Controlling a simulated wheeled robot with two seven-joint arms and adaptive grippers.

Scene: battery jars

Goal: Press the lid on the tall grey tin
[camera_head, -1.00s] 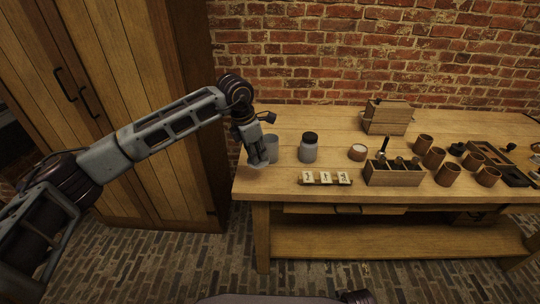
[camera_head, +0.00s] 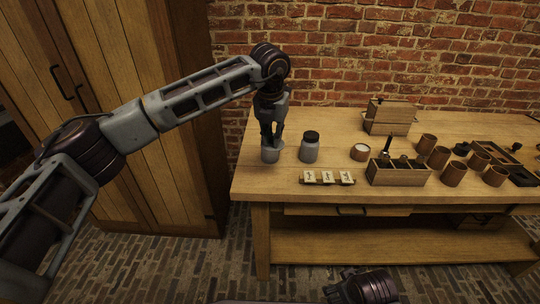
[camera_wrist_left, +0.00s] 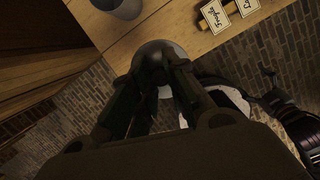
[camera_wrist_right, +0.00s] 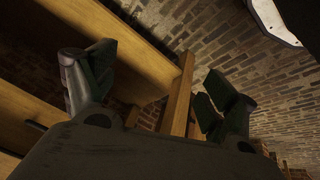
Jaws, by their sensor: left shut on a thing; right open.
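The tall grey tin (camera_head: 270,156) stands upright near the left end of the workbench. My left gripper (camera_head: 271,142) points straight down over its top, shut on a grey lid. In the left wrist view, a round grey shape (camera_wrist_left: 160,50) lies between and beyond the fingers (camera_wrist_left: 158,85); the fingers partly hide it. The lid is at the tin's mouth, but I cannot tell whether it is seated. My right gripper (camera_wrist_right: 158,85) is open and empty, low in front of the bench.
A grey jar with a black lid (camera_head: 310,150) stands close to the right of the tin. A card rack (camera_head: 327,178), a small white-topped pot (camera_head: 360,152), a wooden caddy (camera_head: 398,176), a wooden box (camera_head: 389,117) and several brown cups (camera_head: 453,174) fill the bench further right.

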